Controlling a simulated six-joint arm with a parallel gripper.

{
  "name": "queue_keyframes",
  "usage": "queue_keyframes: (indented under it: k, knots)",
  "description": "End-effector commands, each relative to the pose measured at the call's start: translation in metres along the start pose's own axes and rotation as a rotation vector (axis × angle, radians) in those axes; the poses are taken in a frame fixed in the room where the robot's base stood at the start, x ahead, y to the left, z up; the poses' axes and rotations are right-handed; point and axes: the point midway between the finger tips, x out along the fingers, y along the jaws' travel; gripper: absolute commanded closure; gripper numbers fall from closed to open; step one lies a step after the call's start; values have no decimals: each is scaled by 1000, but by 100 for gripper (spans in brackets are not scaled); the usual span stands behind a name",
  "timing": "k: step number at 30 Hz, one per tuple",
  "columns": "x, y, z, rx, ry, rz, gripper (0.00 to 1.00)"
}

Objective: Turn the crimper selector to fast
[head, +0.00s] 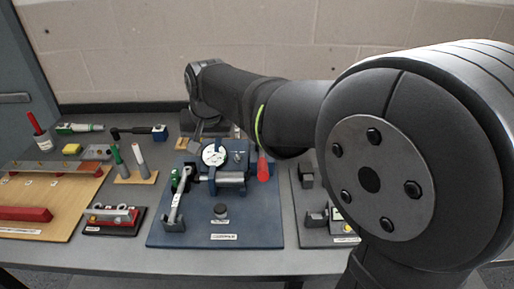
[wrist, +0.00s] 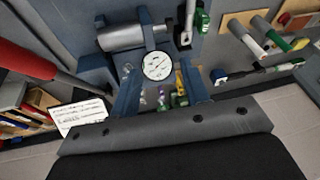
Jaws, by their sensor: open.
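The crimper stands on a blue base plate (head: 265,225) in the middle of the bench, with a lettered label at its front edge. It has a white round dial (head: 213,153), a grey cylinder (head: 231,178) and a red-ended lever (head: 263,167). A small dark knob (head: 220,209) with a label below it sits at the front of the plate; I cannot read its setting. My gripper (head: 207,128) is behind and above the dial, partly hidden. In the wrist view my gripper (wrist: 160,86) is open, with the dial (wrist: 158,66) showing between and beyond its fingers.
A wooden board (head: 60,205) with a red bar lies at left. A small dark tray (head: 112,221) and a stand with green and white pens (head: 135,177) are nearer the plate. A grey plate with blocks (head: 315,215) is at right, partly behind my arm. The wall is close behind.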

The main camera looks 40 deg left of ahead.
Motion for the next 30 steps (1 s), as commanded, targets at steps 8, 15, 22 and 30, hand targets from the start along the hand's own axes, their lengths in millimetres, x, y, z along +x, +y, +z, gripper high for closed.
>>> queue_keyframes:
  k: [8, 15, 22, 30]
  knots:
    - [13, 48, -43, -342, 84, 268, 59]
    - [23, 60, -53, -409, 94, 321, 59]
    - [65, 72, -59, -405, 90, 320, 59]
    - [120, 89, -68, -405, 92, 318, 59]
